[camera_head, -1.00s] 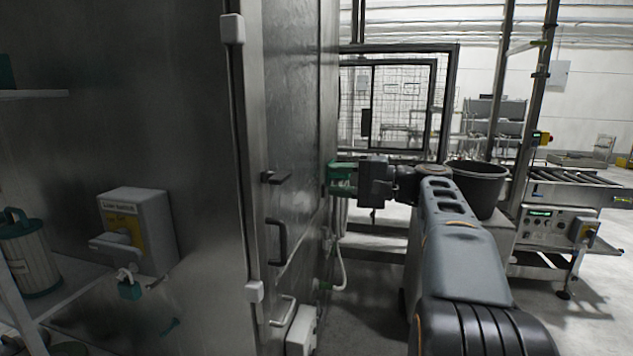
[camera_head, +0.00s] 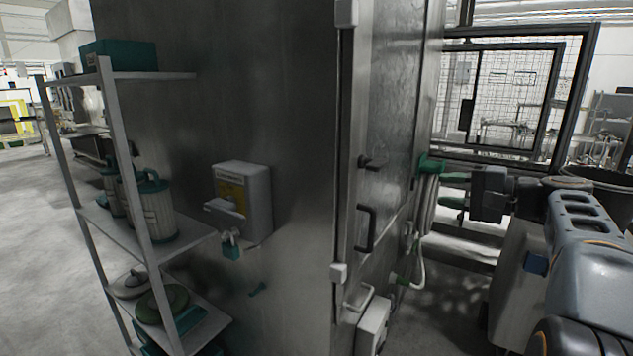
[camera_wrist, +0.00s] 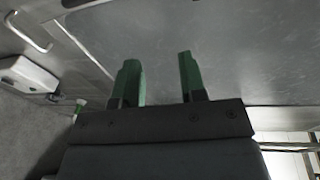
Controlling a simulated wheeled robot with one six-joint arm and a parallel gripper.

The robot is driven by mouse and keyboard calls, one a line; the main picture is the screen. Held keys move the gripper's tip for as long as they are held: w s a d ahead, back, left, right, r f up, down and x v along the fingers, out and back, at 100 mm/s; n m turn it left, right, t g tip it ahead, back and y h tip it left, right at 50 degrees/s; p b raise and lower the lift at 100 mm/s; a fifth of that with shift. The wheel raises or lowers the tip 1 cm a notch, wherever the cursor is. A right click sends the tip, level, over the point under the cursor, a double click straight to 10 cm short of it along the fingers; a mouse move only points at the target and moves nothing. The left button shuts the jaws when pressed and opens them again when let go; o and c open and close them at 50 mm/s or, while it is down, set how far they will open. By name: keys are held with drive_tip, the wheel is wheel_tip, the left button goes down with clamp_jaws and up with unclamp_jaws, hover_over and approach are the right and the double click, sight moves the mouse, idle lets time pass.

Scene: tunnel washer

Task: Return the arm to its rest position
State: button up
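My gripper (camera_head: 454,189) is at the right of the head view, at the end of my outstretched arm. Its green fingers point left, toward the metal side of the tall cabinet (camera_head: 392,90). In the wrist view the two green fingers (camera_wrist: 159,80) stand apart with nothing between them. The grey metal panel fills the view beyond them. I cannot tell whether the fingertips touch the panel.
A switch box (camera_head: 243,195) with a yellow label is on the cabinet's dark side. A shelf rack (camera_head: 128,130) with canisters stands at the left. A mesh fence (camera_head: 515,90) is behind my arm. A dark bin (camera_head: 606,183) is at the right. Open floor (camera_head: 40,230) lies at far left.

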drive_tip(key=s+a+f+g+h, duration=0.1)
drive_tip(key=s+f+g+h, duration=0.15)
drive_tip(key=f, duration=0.65)
drive_tip(key=s+a+f+g+h, duration=0.15)
drive_tip(key=f+h, duration=0.25)
drive_tip(key=f, duration=0.4)
drive_tip(key=s+a+f+n+g+h+p, duration=0.1)
drive_tip(key=s+a+f+n+g+h, duration=0.2)
drive_tip(key=s+a+f+n, duration=0.6)
drive_tip(key=shift+s+a+f+h+p, duration=0.4)
drive_tip(key=shift+s+a+h, duration=0.85)
drive_tip(key=shift+s, duration=1)
